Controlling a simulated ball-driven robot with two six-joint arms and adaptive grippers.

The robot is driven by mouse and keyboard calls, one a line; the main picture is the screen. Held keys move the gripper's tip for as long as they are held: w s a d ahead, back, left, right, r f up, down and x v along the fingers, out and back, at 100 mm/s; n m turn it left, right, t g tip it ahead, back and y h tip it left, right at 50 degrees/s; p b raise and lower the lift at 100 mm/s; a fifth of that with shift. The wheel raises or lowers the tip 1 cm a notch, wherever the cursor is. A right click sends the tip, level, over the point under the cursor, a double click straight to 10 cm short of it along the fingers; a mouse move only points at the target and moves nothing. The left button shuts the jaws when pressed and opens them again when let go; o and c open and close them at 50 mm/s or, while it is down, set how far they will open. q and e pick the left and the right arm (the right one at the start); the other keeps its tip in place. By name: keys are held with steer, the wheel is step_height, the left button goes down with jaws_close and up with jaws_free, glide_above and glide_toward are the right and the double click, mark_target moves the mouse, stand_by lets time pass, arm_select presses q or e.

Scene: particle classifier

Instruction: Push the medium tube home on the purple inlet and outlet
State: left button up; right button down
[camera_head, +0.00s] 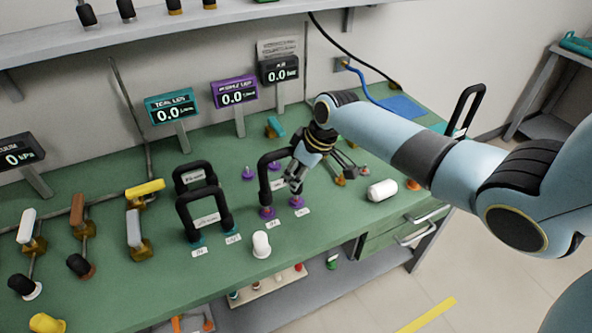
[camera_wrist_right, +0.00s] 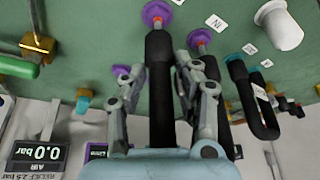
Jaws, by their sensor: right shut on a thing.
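The medium tube (camera_head: 263,172) is a black upside-down U over the purple fittings at the middle of the bench. One leg stands at the left purple fitting (camera_head: 267,212). The other leg is at the right purple fitting (camera_head: 297,202), mostly hidden by my right gripper (camera_head: 295,184). In the wrist view the fingers are shut around one tube leg (camera_wrist_right: 160,85), with its end at a purple fitting (camera_wrist_right: 157,12). The second leg ends near another purple fitting (camera_wrist_right: 199,39). I cannot tell how deeply either end is seated. My left gripper is not in view.
Black tubes (camera_head: 183,213) on teal fittings stand left of the held tube. A white cylinder (camera_head: 261,245) stands in front, and another (camera_head: 382,190) lies to the right. A purple display (camera_head: 234,92) stands behind. Another purple fitting (camera_head: 248,173) is bare.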

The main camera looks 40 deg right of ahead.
steer(key=shift+f+b, duration=1.25)
steer(key=shift+f, duration=0.5)
steer(key=c, duration=0.9)
jaws_free()
steer(key=v, duration=1.2)
